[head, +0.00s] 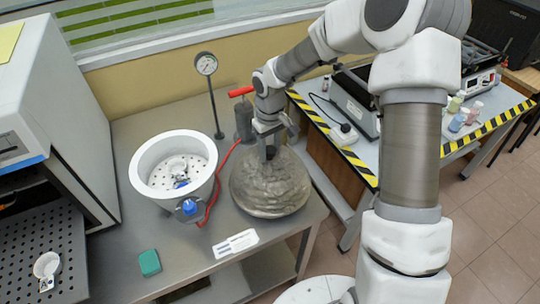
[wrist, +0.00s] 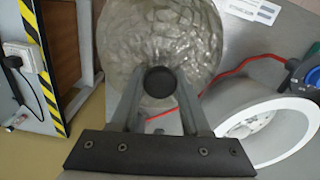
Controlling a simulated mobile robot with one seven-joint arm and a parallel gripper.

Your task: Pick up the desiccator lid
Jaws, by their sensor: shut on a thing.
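The desiccator lid (head: 270,188) is a grey, translucent dome with a rippled look, to the right of the white desiccator bowl (head: 140,170). My gripper (head: 269,145) is above the lid, pointing down. In the wrist view the fingers of my gripper (wrist: 160,88) are closed on the lid's round black knob (wrist: 160,81), one on each side. The lid (wrist: 150,30) fills the upper middle there. I cannot tell whether the lid rests on the steel bench or is just above it. The open bowl shows a perforated plate with a small dish (head: 178,168).
A gauge on a stand (head: 206,65) and a grey cylinder with a red handle (head: 243,118) stand behind. A red hose (head: 213,195) runs beside the bowl. A green block (head: 149,262) and a white label (head: 236,243) lie in front. An oven (head: 60,110) stands left.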

